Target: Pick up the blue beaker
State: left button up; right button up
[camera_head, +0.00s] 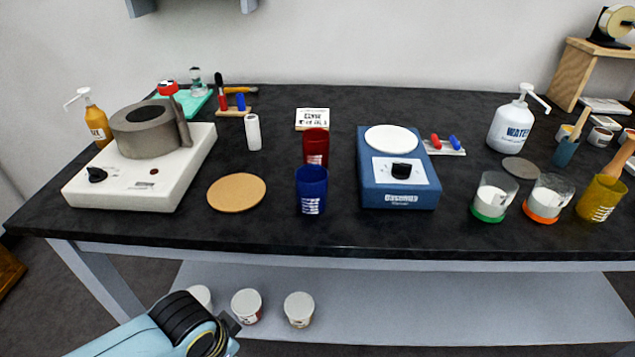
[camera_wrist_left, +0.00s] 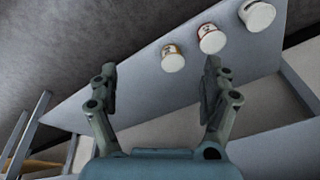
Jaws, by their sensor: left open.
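The blue beaker (camera_head: 311,190) stands upright on the black bench top (camera_head: 330,236), near its front edge and left of the blue stirrer plate. It has white markings low on its side. A red beaker (camera_head: 316,146) stands close behind it. My left gripper (camera_head: 228,326) is low at the bottom left of the head view, below the bench top and in front of the lower shelf. In the left wrist view my left gripper (camera_wrist_left: 158,80) has its fingers spread apart with nothing between them. The blue beaker is not in the wrist view. My right gripper is not in view.
A round cork mat (camera_head: 237,192) lies left of the blue beaker. A blue stirrer plate (camera_head: 399,178) stands on its right. The bench's front edge lies between my left gripper and the top. Several white tubs (camera_head: 299,309) sit on the lower shelf (camera_head: 430,305), near my left gripper.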

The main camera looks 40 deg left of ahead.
pick_arm(q)
jog(key=w+d+r+m+p, duration=0.1)
jog(key=w+r+m+p, duration=0.3)
jog(key=r, duration=0.9)
jog(key=w+r+m+p, duration=0.2)
jog(key=w+r+m, duration=0.5)
jog(key=r, duration=0.6)
jog(key=w+a+r+m+g+h, duration=0.1)
jog(key=w+r+m, duration=0.4)
jog(key=w+m, duration=0.45)
jog(key=w+a+r+m+g, duration=0.1)
jog(key=w+r+m, duration=0.45)
jog(key=m, duration=0.75)
jog(key=b, duration=0.4)
send_over(312, 168)
jog(key=s+d, duration=0.2)
notch_tip(312, 168, down, 7)
jog(key=f, duration=0.1)
jog(key=f+p, duration=0.1)
jog(key=f, duration=0.2)
jog(key=shift+s+a+f, duration=0.1)
jog(key=shift+s+a, duration=0.05)
jog(key=shift+a, duration=0.1)
jog(key=shift+f, duration=0.45)
